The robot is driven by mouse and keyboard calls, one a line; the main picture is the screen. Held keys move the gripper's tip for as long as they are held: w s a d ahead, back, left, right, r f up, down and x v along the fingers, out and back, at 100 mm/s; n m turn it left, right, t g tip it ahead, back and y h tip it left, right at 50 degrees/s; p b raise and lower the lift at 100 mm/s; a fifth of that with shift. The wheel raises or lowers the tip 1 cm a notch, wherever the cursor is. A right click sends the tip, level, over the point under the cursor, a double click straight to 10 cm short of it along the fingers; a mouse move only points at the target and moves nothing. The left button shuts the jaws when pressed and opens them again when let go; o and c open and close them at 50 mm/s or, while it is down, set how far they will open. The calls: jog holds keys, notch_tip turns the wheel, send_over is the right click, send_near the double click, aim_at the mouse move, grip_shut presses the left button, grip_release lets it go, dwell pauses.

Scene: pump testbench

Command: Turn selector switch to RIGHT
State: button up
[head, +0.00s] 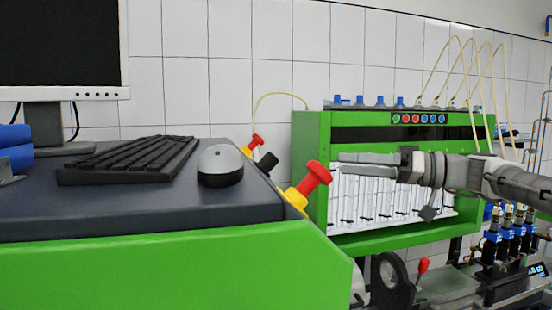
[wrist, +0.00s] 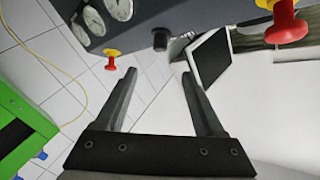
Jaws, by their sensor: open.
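The selector switch is most likely the small black knob (head: 267,161) on the side of the green-and-dark console, between two red-and-yellow knobs. In the wrist view the black knob (wrist: 160,40) shows beyond my fingertips, roughly centred between them. My gripper (head: 341,163) reaches in from the right in the head view, in front of the green test cabinet. It is open and empty, apart from the knob and to its right. In the wrist view my gripper (wrist: 157,75) shows both fingers spread. The knob's pointer and markings are too small to read.
A large red-and-yellow knob (head: 308,188) stands out from the console near my gripper. A smaller red-and-yellow knob (head: 252,146) is farther back. Round gauges (wrist: 90,20) sit on the panel. The green cabinet (head: 385,242) stands behind my gripper. A mouse (head: 220,165) and keyboard (head: 128,159) lie on top.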

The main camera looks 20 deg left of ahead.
aim_at(271, 160)
jog(key=a+p, duration=0.1)
jog(key=a, duration=0.4)
jog(key=s+a+p, duration=0.1)
jog(key=a, duration=0.5)
jog(key=a+p, duration=0.2)
jog(key=a, duration=0.4)
jog(key=shift+s, duration=0.4)
grip_shut()
